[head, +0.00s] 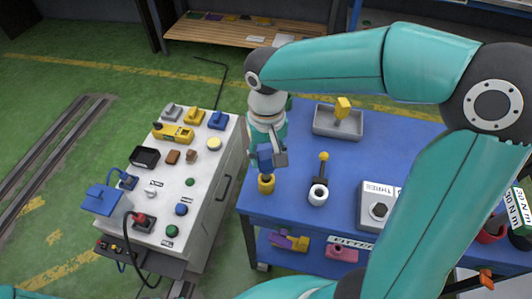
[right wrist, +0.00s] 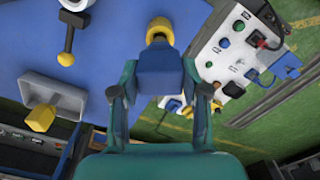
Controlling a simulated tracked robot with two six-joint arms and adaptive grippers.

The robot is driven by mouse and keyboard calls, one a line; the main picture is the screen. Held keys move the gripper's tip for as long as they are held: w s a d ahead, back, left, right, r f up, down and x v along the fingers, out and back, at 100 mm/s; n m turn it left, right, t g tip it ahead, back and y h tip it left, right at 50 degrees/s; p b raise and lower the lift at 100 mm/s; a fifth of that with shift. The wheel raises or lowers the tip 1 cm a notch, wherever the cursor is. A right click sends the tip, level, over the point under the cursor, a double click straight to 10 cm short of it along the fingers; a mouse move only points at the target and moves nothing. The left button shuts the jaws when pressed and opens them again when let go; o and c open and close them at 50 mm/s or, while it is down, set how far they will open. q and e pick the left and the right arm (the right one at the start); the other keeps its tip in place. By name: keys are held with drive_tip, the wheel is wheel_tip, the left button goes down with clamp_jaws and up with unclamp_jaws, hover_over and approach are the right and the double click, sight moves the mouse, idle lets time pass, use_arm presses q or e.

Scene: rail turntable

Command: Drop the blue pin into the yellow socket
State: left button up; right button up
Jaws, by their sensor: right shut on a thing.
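The blue pin (head: 264,158) is held by my right gripper (head: 270,152) above the left edge of the blue table. In the right wrist view the pin's wide blue block (right wrist: 158,72) is between the two fingers of the right gripper (right wrist: 161,90). The yellow socket (head: 266,184) stands on the table directly below the pin in the head view. Its yellow rim also shows past the block in the right wrist view (right wrist: 160,25). The pin's lower end is hidden, so I cannot tell whether it is inside the socket. My left gripper is not in view.
A white ring (head: 318,195) and a yellow-tipped black handle (head: 323,158) are right of the socket. A grey tray (head: 315,124) with a yellow piece (head: 343,108) lies behind. A white control bench (head: 203,165) with several buttons stands left, past a narrow gap.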

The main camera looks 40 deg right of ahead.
sight(267, 167)
drive_tip(key=shift+f+b, duration=2)
drive_tip(key=shift+f, duration=0.5)
drive_tip(key=o, duration=1.4)
drive_tip(key=shift+r, duration=0.1)
wheel_tip(267, 167, up, 12)
drive_tip(key=shift+f, duration=0.1)
